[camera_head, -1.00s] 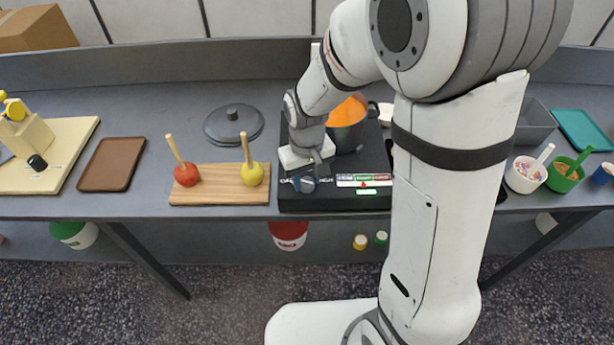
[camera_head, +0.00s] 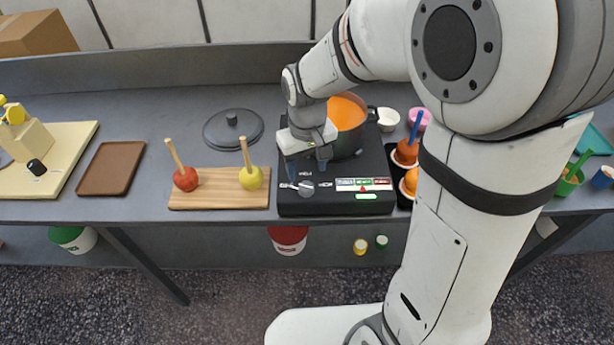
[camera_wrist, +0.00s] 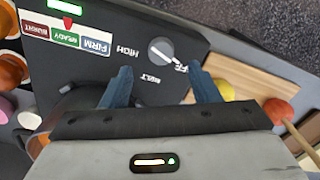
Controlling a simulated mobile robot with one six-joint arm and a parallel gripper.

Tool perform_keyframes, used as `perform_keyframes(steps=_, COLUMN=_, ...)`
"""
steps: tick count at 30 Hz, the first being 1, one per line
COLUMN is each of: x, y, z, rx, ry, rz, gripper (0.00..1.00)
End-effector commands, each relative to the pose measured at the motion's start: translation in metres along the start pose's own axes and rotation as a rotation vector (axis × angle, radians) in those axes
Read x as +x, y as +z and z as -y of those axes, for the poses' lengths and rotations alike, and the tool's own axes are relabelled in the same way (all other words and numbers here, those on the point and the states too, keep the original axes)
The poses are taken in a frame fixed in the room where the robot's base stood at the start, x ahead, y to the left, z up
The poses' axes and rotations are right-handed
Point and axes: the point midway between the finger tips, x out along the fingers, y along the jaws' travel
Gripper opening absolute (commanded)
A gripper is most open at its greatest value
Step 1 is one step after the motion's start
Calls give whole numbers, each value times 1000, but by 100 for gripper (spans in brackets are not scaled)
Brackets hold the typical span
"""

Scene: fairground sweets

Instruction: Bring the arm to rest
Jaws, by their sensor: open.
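My gripper (camera_head: 307,171) is open and empty, above the front left of the black cooker (camera_head: 340,207). It also shows in the wrist view (camera_wrist: 160,82), fingers spread and pointing at the cooker's panel. The round grey knob (camera_head: 306,188) is just beyond the fingertips, apart from them. In the wrist view the knob's (camera_wrist: 160,50) white mark points toward the OFF label. My arm reaches across the right side of the head view and hides part of the counter.
A pot (camera_head: 348,120) of orange liquid stands on the cooker, close to my gripper. A wooden board (camera_head: 215,199) with a red and a yellow apple on sticks lies left. Dipped orange apples (camera_head: 407,152) stand right, partly behind my arm. A grey lid (camera_head: 215,128) lies behind the board.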

Motion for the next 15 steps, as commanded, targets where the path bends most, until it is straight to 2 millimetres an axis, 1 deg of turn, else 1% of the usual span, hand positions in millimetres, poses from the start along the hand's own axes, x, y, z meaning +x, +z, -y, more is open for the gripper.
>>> perform_keyframes(steps=1, x=-7, y=-1, z=0, rx=0, ry=0, rz=-4, gripper=55)
perform_keyframes(steps=3, x=-14, y=-1, z=0, rx=0, ry=0, rz=-3, gripper=55)
perform_keyframes(steps=6, x=-20, y=0, z=0, rx=0, ry=0, rz=0, gripper=55)
perform_keyframes(steps=15, x=-21, y=0, z=0, rx=0, ry=0, rz=0, gripper=55)
